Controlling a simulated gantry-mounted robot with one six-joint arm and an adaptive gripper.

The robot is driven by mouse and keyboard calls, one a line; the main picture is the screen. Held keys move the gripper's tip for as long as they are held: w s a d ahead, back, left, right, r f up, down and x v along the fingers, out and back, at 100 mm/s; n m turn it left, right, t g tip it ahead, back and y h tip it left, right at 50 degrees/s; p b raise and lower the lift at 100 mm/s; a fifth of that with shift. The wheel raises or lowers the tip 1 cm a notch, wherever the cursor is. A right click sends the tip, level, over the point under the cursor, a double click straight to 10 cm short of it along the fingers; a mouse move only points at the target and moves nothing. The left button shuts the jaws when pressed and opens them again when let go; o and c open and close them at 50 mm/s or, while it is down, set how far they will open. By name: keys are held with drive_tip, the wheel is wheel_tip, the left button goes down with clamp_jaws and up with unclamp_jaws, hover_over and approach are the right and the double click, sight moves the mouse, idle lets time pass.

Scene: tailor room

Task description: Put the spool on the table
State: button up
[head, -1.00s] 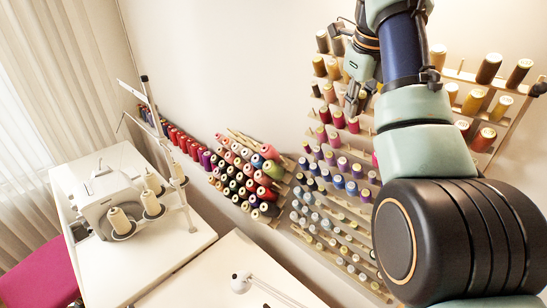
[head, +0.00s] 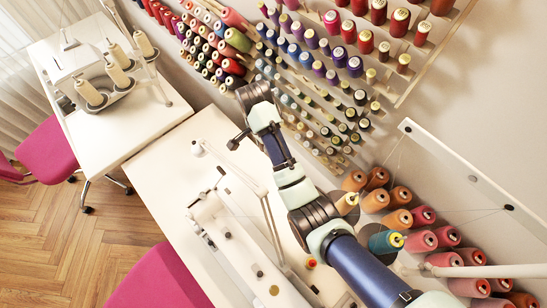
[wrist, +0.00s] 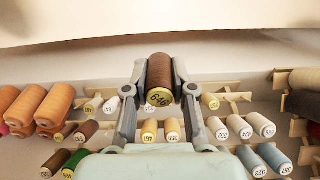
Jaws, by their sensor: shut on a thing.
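In the wrist view my gripper (wrist: 160,72) is shut on a brown spool (wrist: 159,70). The spool has a pale, numbered yellow end and sits between the two grey fingers. In the head view my arm reaches over the white table (head: 170,158). The fingers and the held spool cannot be made out there, hidden by my wrist. The wrist view shows the spool in front of a thread rack, with no table surface clearly under it.
A second table (head: 140,128) carries a serger (head: 85,65). Thread racks (head: 425,65) line the wall. Large cones (head: 421,241) stand at the right. The table's far left part is clear.

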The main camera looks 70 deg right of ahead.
drive_tip(key=shift+s+a+f, duration=0.2)
drive_tip(key=shift+s+f, duration=0.05)
drive_tip(key=shift+s, duration=0.05)
drive_tip(key=b, duration=0.7)
hover_over(267, 174)
wheel_tip(267, 174, down, 15)
drive_tip(key=shift+r, duration=0.1)
drive_tip(key=shift+f+b, duration=0.9)
drive_tip(key=shift+f, duration=1.75)
drive_tip(key=shift+w, duration=0.1)
drive_tip(key=shift+f, duration=0.1)
drive_tip(key=o, duration=0.8)
